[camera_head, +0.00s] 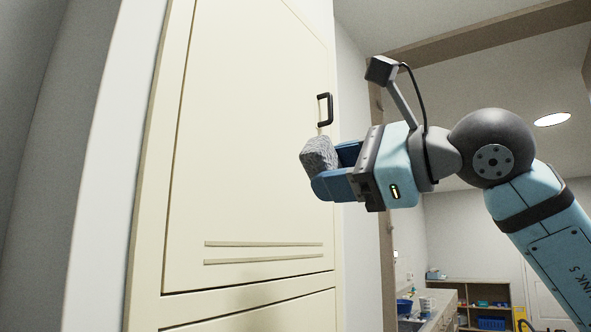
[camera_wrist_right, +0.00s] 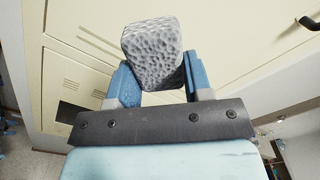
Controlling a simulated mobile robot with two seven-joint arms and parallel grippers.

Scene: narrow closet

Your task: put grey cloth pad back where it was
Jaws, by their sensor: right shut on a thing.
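The grey cloth pad (camera_head: 319,154) is a small, rough-textured grey block. My right gripper (camera_head: 334,170) is shut on it and holds it up in front of the cream closet door (camera_head: 250,130), a little below the door's dark handle (camera_head: 325,109). In the right wrist view the pad (camera_wrist_right: 153,52) sits between the two blue fingers of the right gripper (camera_wrist_right: 157,80), and its dimpled face shows. I cannot tell whether the pad touches the door. My left gripper is not in view.
The closet door is closed, with two thin ridges (camera_head: 263,252) low on it. A white door frame (camera_head: 112,150) stands at left. At lower right, farther off, are a counter (camera_head: 432,305) and a shelf unit (camera_head: 478,292) with blue bins.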

